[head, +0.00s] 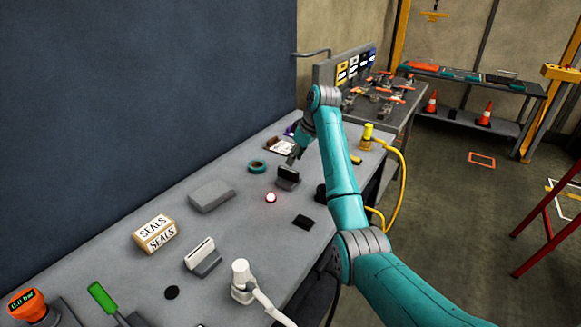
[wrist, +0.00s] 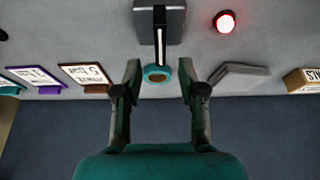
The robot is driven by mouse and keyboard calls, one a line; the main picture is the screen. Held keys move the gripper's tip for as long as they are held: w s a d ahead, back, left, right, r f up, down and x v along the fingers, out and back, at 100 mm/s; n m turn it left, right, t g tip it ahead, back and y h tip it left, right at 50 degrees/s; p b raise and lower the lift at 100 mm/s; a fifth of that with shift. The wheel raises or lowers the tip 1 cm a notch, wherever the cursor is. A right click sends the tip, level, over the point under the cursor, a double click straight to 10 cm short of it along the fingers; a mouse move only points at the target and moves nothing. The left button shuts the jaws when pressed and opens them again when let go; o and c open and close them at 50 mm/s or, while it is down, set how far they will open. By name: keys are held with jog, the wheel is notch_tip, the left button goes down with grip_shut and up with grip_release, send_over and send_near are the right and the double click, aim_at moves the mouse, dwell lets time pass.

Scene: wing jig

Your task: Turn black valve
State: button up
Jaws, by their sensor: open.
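The black valve (head: 289,174) is a grey block with a flat black lever on the bench, near the middle of the head view. In the wrist view the valve (wrist: 172,25) is at the top centre, its dark lever with a pale edge pointing down the picture toward the gap between my fingers. My gripper (head: 294,157) is just above and beside the valve in the head view. In the wrist view my gripper (wrist: 160,80) is open and empty, with fingers either side of the lever's line. Whether it touches the lever cannot be told.
A lit red button (head: 271,198) and a teal tape roll (head: 257,167) are close to the valve. A grey block (head: 211,196), a SEALS box (head: 154,233) and a similar valve with a white lever (head: 202,254) are nearer. A yellow hose fitting (head: 367,134) is right.

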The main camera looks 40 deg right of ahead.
jog(key=shift+v, duration=2.25)
